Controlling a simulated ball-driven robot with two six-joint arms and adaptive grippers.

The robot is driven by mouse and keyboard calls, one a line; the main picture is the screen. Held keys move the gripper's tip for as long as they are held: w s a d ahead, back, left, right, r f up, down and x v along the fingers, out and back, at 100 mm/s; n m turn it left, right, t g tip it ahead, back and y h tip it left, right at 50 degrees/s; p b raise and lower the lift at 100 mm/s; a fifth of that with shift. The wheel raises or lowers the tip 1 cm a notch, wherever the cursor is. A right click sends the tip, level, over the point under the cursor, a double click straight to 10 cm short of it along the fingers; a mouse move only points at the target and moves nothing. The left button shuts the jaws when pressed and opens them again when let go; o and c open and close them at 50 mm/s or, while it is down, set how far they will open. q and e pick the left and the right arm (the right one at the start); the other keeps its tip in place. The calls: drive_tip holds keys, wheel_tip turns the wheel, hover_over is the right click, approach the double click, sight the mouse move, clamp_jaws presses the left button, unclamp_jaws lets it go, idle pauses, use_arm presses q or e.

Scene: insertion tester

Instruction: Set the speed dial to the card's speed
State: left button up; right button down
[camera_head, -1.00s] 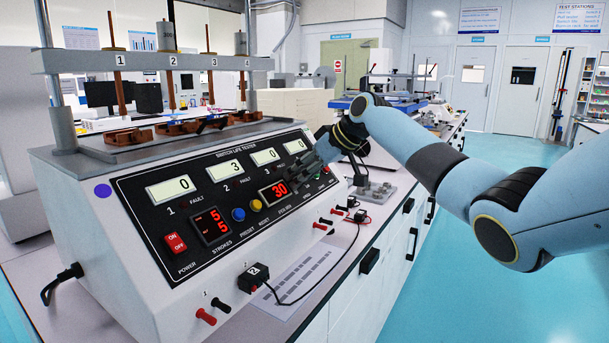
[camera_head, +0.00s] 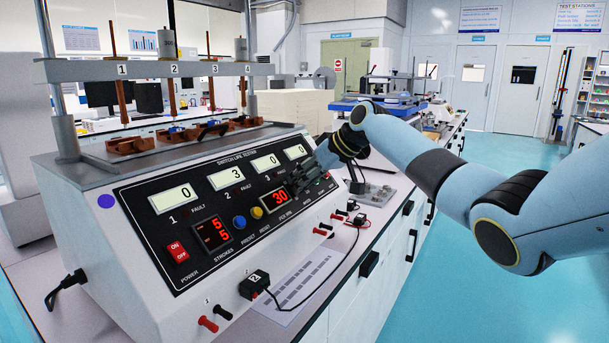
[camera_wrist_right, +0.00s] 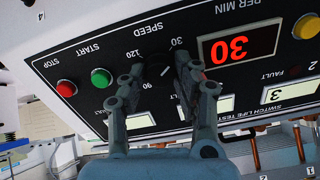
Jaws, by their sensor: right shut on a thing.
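The black speed dial (camera_wrist_right: 159,70) is on the tester's panel, which appears upside down in the right wrist view. Its scale shows 30, 90 and 120, and its light mark points roughly toward 30. My right gripper (camera_wrist_right: 160,64) has a finger on each side of the dial and is shut on it. In the head view the right gripper (camera_head: 306,184) hides the dial. The red PER MIN display (camera_head: 280,196) reads 30, and it also shows in the right wrist view (camera_wrist_right: 238,47). A printed sheet (camera_head: 298,287) lies on the bench; its text is unreadable. My left gripper is out of view.
Green START (camera_wrist_right: 101,77) and red STOP (camera_wrist_right: 66,88) buttons are near the dial. Blue (camera_head: 239,222) and yellow (camera_head: 257,212) buttons sit left of the display. A black block (camera_head: 254,284) with a cable and several sockets are at the tester's front.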

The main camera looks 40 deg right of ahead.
drive_tip(key=m+p, duration=0.5)
drive_tip(key=shift+r+p, duration=0.2)
drive_tip(key=shift+p, duration=0.15)
drive_tip(key=shift+m+p, duration=0.75)
drive_tip(key=shift+m, duration=0.35)
drive_tip(key=m+p, duration=0.2)
drive_tip(key=m, duration=0.1)
drive_tip(key=shift+d+f+m+p, duration=0.1)
drive_tip(key=shift+m+p, duration=0.2)
drive_tip(key=m+p, duration=0.2)
drive_tip(key=m, duration=0.2)
drive_tip(key=shift+p, duration=0.3)
drive_tip(key=m+p, duration=0.2)
drive_tip(key=m, duration=0.4)
drive_tip(key=shift+s+f+t, duration=0.1)
drive_tip(key=shift+t, duration=0.2)
drive_tip(key=m+p, duration=0.2)
drive_tip(key=m, duration=0.2)
drive_tip(key=shift+m, duration=0.3)
drive_tip(key=m+p, duration=0.1)
drive_tip(key=m, duration=0.3)
drive_tip(key=shift+f+m, duration=0.1)
drive_tip(key=shift+m, duration=0.2)
drive_tip(key=shift+m+p, duration=0.5)
drive_tip(key=shift+m, duration=1.7)
